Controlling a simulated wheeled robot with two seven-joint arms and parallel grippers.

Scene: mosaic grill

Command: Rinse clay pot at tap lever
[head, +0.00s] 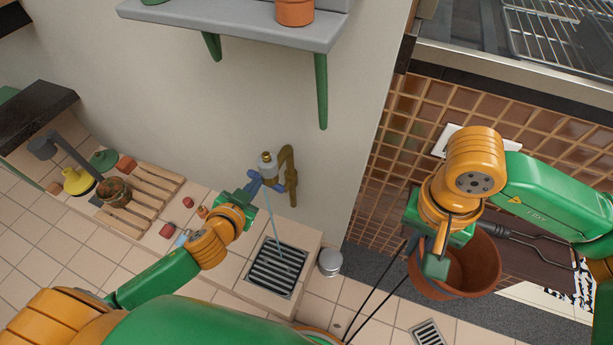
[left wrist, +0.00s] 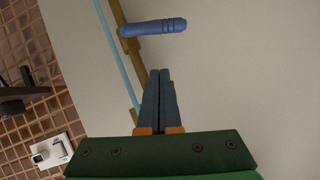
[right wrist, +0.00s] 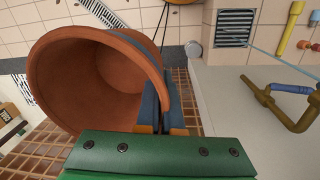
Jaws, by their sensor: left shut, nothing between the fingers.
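The terracotta clay pot (head: 483,262) hangs at the right in the head view; its wide mouth also shows in the right wrist view (right wrist: 80,75). My right gripper (head: 438,262) is shut on the pot's rim. The brass tap (head: 290,175) with a blue lever (head: 257,178) is on the wall. The lever also shows in the left wrist view (left wrist: 152,27). My left gripper (left wrist: 160,75) is shut and empty, close to the lever; contact is not clear.
A wall shelf (head: 235,22) with a pot is above the tap. A small metal tin (head: 330,261) is beside the ledge. A grill (head: 560,40) is at the upper right.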

